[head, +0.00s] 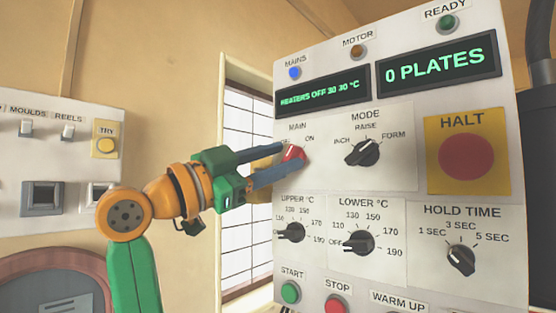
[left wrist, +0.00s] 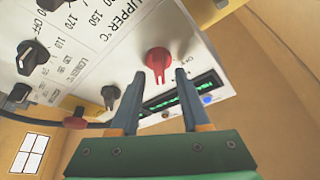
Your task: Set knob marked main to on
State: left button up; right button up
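The main knob (head: 292,155) is red and sits under the MAIN label on the upper left of the control panel. Its ON mark shows at its upper right; the mark on its left is mostly covered by my gripper. I cannot tell its exact setting. My left gripper (head: 277,161) is at the knob, its fingers on either side of it. In the left wrist view the red knob (left wrist: 158,62) lies just beyond and between the fingertips (left wrist: 159,74), with a gap on each side. The gripper is open. My right gripper is not in view.
The mains lamp (head: 294,73) is lit blue; a display (head: 323,93) reads HEATERS OFF 30 30 °C. The mode knob (head: 363,153) is right of the main knob; the upper (head: 292,232) and lower (head: 359,242) temperature knobs are below. A halt button (head: 466,156) is farther right.

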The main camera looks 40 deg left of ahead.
pick_arm(q)
jog(key=b+v, duration=0.3)
jog(key=v, duration=0.4)
jog(key=shift+s+b, duration=0.2)
jog(key=shift+b, duration=0.15)
jog(key=shift+w, duration=0.15)
jog(key=shift+a, duration=0.1)
